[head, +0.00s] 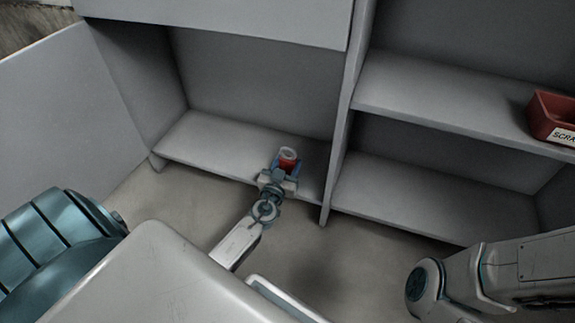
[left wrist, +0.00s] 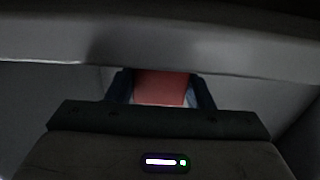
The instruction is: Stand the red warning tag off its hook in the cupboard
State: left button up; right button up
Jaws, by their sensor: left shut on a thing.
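The red warning tag (head: 287,163) shows in the head view inside the lower left bay of the cupboard (head: 344,110), with a pale ring at its top. My left gripper (head: 281,176) is shut on it, just above or at the bay's bottom board; I cannot tell whether the tag touches the board. In the left wrist view the tag (left wrist: 160,87) is a red patch between the two dark fingers of my left gripper (left wrist: 160,92). Its upper part is hidden there by a grey board edge. The hook is not visible. My right gripper is out of view; only part of that arm shows at the lower right.
A red bin (head: 552,117) with a label reading "SCRA" stands on the right upper shelf (head: 440,98). A grey upright divides the bays just right of my left gripper. The bottom board (head: 205,143) is bare to its left. A grey panel stands at far left.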

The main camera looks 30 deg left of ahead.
pick_arm(q)
jog(key=shift+f, duration=0.15)
jog(key=o, duration=1)
jog(key=shift+r, duration=0.2)
jog(key=shift+s+f, duration=0.1)
jog(key=shift+s, duration=0.25)
jog(key=b+v, duration=0.1)
jog(key=v, duration=1)
jog(key=shift+s+d+b, duration=0.15)
jog(key=shift+d+b, duration=0.05)
jog(key=shift+b, duration=0.15)
